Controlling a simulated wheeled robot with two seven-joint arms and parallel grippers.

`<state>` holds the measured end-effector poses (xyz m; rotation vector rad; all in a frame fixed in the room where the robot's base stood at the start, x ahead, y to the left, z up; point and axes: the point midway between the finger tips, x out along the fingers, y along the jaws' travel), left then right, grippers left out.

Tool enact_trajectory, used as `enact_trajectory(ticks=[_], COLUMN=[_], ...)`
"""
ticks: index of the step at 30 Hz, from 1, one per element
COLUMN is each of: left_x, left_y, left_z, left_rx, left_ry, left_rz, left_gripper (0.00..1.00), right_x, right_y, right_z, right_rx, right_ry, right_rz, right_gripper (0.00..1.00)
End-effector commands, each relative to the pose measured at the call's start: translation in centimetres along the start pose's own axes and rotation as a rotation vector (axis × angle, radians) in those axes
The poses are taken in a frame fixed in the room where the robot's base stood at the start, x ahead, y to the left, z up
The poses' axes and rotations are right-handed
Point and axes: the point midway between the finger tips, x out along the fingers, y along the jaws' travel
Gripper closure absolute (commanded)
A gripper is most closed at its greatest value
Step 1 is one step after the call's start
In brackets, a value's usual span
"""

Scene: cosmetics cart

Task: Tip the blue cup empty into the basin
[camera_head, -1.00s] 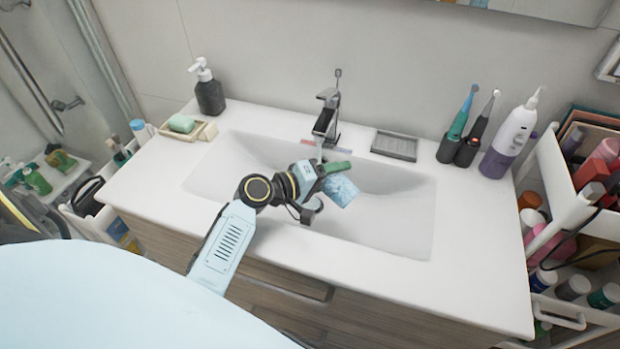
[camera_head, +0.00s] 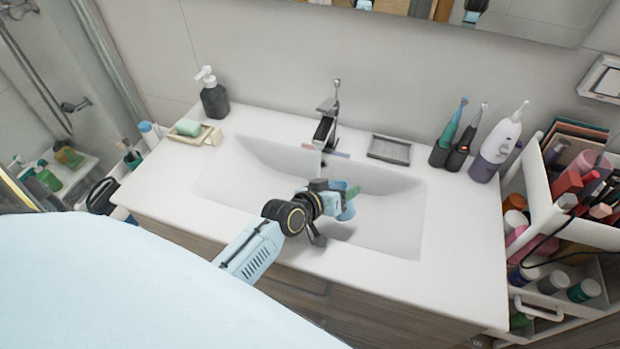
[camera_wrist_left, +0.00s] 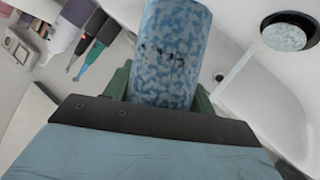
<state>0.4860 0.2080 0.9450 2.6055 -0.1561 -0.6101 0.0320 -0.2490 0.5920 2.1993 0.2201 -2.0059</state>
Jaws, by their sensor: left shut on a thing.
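The blue speckled cup (camera_wrist_left: 170,52) fills the upper middle of the left wrist view. My left gripper (camera_head: 345,193) is shut on it, with a dark green finger showing on each side of the cup in the left wrist view. In the head view only a small light blue part of the cup (camera_head: 347,212) shows past the gripper. The cup is held over the white basin (camera_head: 400,220). Its mouth and inside are hidden, so I cannot tell its tilt or whether anything is in it. My right gripper is not in view.
The faucet (camera_head: 327,125) stands behind the gripper. A grey soap dish (camera_head: 389,149), toothbrushes (camera_head: 452,130) and a white-purple bottle (camera_head: 498,145) are at the back right. A dark soap dispenser (camera_head: 214,98) and green soap (camera_head: 188,127) are at the back left. A loaded cart (camera_head: 545,185) stands right.

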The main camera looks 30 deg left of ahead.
Motion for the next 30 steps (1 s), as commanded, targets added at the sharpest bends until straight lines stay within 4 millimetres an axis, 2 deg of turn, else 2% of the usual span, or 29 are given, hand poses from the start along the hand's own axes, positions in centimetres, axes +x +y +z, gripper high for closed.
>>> enact_trajectory(ticks=[1,15,30], left_x=[-0.2,-0.7,-0.8], left_y=[0.6,3.8,5.1], left_z=[-0.3,-0.3,-0.1], left_rx=[0.02,0.276,0.437], left_ry=[0.002,0.038,0.062], left_rz=[-0.008,-0.114,-0.179], left_gripper=[0.67,0.67,0.67], right_x=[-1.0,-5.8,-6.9], right_y=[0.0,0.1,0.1], right_z=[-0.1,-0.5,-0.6], right_rx=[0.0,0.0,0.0], right_ry=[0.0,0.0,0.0], right_rz=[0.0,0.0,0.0], right_gripper=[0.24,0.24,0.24])
